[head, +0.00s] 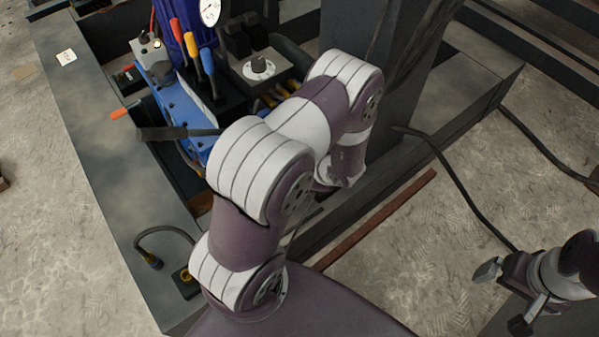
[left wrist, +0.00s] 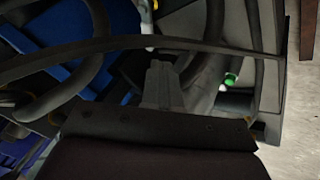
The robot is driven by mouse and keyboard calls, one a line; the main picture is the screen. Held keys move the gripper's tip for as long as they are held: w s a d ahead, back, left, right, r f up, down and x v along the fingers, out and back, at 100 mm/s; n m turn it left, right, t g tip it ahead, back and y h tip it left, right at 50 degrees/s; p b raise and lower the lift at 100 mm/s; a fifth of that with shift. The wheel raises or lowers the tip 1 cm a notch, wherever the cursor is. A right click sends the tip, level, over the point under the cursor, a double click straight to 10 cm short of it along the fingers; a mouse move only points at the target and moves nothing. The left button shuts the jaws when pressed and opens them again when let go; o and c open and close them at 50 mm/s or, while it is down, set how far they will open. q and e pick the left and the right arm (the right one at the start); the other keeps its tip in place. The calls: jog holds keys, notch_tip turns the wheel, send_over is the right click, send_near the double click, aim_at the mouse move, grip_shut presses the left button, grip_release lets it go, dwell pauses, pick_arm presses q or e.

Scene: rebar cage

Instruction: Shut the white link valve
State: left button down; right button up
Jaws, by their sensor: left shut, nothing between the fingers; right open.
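A pale round knob (head: 258,66) sits on a grey block of the pump unit in the head view; I cannot tell whether it is the white link valve. A small white part with a green band (left wrist: 230,80) shows right of my left fingers in the left wrist view; what it is stays unclear. My left gripper (left wrist: 158,70) is shut and empty among dark hoses; my own arm hides most of it in the head view. My right gripper (head: 504,298) is open and empty at the lower right, far from the unit.
Red, yellow and blue levers (head: 207,60), a gauge (head: 210,12) and a blue body (head: 180,115) crowd the unit. A dark bar handle (head: 178,133) sticks out left. A steel frame (head: 95,150) surrounds it. A black hose (head: 460,185) runs right over open concrete floor.

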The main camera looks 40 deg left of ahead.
pick_arm(q)
jog(key=b+x, duration=0.3)
jog(key=x, duration=0.5)
jog(key=shift+d+f+b, duration=0.1)
jog(key=shift+d+b, duration=0.1)
jog(key=shift+b, duration=0.15)
jog(key=shift+a+f, duration=0.35)
jog(key=shift+a, duration=0.05)
jog(key=shift+w, duration=0.1)
pick_arm(e)
notch_tip(320, 180, down, 5)
jog(key=shift+r, duration=0.2)
pick_arm(q)
jog(key=shift+w+a+p, duration=0.1)
jog(key=shift+a+p, duration=0.3)
pick_arm(e)
jog(key=shift+r, duration=0.55)
pick_arm(q)
jog(key=shift+w+a+r+p, duration=0.15)
jog(key=shift+w+a+p, duration=0.15)
jog(key=shift+a+p, duration=0.35)
jog(key=shift+w+a+p, duration=0.35)
jog(key=shift+w+p, duration=0.15)
jog(key=shift+p, duration=0.2)
pick_arm(e)
jog(key=shift+r, duration=1.35)
pick_arm(q)
jog(key=shift+w+a, duration=0.15)
pick_arm(e)
jog(key=shift+r, duration=0.1)
